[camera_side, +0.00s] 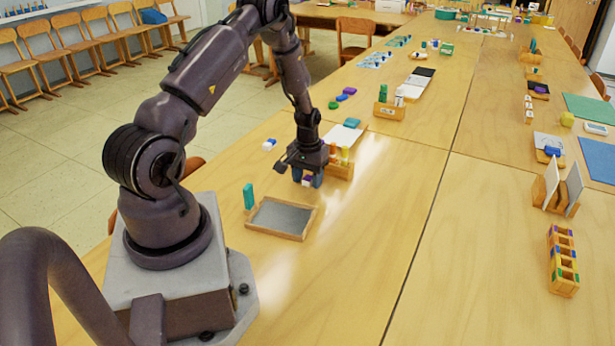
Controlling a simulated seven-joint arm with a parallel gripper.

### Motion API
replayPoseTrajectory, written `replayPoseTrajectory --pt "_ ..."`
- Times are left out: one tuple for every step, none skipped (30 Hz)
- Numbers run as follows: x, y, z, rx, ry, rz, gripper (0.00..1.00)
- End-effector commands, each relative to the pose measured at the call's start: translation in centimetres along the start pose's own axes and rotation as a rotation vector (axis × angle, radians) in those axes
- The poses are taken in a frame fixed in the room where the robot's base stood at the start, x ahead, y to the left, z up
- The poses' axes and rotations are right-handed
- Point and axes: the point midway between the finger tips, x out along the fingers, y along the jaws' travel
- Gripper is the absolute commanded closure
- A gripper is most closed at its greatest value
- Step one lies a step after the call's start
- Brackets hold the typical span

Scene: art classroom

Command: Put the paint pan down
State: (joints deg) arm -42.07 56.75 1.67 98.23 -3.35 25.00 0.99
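A small white paint pan with purple paint (307,181) is between the two blue fingertips of my gripper (308,178). The fingers close on it from both sides, and the gripper body hides its upper part. My gripper points down over the light wood table, just behind a shallow wood-framed tray with a grey floor (282,217). I cannot tell whether the pan touches the table or hangs slightly above it.
A wooden holder with bottles (341,170) stands close behind my gripper at its right. A teal block (249,196) stands upright left of the tray. A white-and-blue piece (269,144) lies behind left. The table (375,225) right of the tray is clear.

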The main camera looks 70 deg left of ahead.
Motion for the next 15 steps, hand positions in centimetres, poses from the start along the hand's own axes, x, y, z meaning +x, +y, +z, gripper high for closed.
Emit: replayPoseTrajectory --pt "0.0 0.0 0.0 0.0 0.0 0.0 0.51" --pt "-0.1 0.0 0.0 0.0 0.0 0.0 0.51" --pt "-0.2 0.0 0.0 0.0 0.0 0.0 0.51" --pt "-0.5 0.0 0.0 0.0 0.001 0.0 0.51" --pt "-0.7 0.0 0.0 0.0 0.001 0.0 0.51" --pt "-1.2 0.0 -0.1 0.0 0.002 0.0 0.51" --pt "-1.7 0.0 -0.1 0.0 0.004 0.0 0.51" --pt "-2.2 0.0 -0.1 0.0 0.004 0.0 0.51" --pt "-3.0 0.0 -0.1 0.0 0.004 0.0 0.51" --pt "-3.7 0.0 -0.1 0.0 0.004 0.0 0.51" --pt "-4.3 0.0 -0.1 0.001 0.006 0.0 0.51" --pt "-5.3 0.1 -0.1 0.001 0.006 0.0 0.51" --pt "-6.0 0.1 -0.1 0.001 0.006 0.0 0.51" --pt "-6.6 0.1 -0.1 0.001 0.005 0.0 0.51" --pt "-7.5 0.1 -0.1 0.001 0.006 0.0 0.51"
